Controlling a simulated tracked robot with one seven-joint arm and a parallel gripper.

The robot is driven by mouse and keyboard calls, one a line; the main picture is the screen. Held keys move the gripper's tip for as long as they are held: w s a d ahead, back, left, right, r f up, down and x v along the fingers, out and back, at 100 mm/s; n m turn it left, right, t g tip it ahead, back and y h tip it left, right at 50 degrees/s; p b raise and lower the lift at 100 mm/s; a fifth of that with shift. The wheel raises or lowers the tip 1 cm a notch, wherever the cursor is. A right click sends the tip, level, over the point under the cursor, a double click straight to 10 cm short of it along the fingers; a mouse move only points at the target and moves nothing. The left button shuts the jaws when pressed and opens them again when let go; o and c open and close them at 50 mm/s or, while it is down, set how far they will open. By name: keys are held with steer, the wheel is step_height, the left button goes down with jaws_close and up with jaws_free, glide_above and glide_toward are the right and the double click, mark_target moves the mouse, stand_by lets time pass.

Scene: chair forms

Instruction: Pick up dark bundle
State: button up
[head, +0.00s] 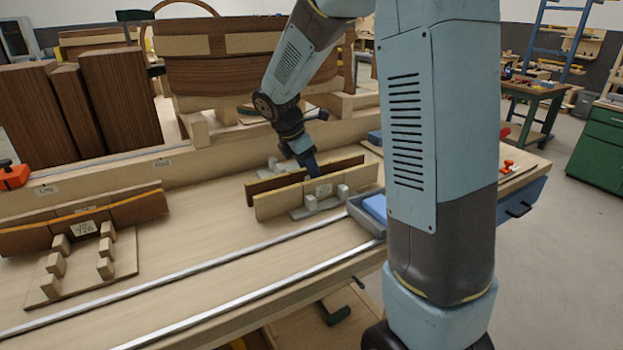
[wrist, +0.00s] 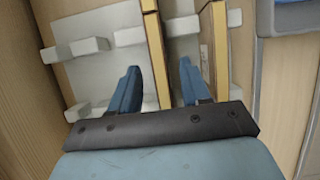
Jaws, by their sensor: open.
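A dark brown board bundle (head: 272,184) stands on edge in a slotted holder at the middle of the bench. A paler bundle (head: 285,203) with a white label stands in front of it. My gripper (head: 308,166) points down at the dark bundle from above. In the wrist view my gripper (wrist: 159,68) is open. A narrow upright bundle (wrist: 154,50), seen edge-on, runs between its fingers; this seems to be the dark one. The other bundle (wrist: 218,50) lies outside the right finger. I cannot tell whether either finger touches wood.
Pale holder blocks (wrist: 88,46) stand left of the fingers. A blue-grey tray (head: 362,216) is close by on the right. Another holder with curved slats (head: 85,220) is at left. Tall dark boards (head: 120,100) stand behind. Metal rails (head: 200,268) cross the bench front.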

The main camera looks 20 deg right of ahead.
steer(key=shift+f, duration=0.3)
stand_by(0.6)
jaws_close()
stand_by(0.5)
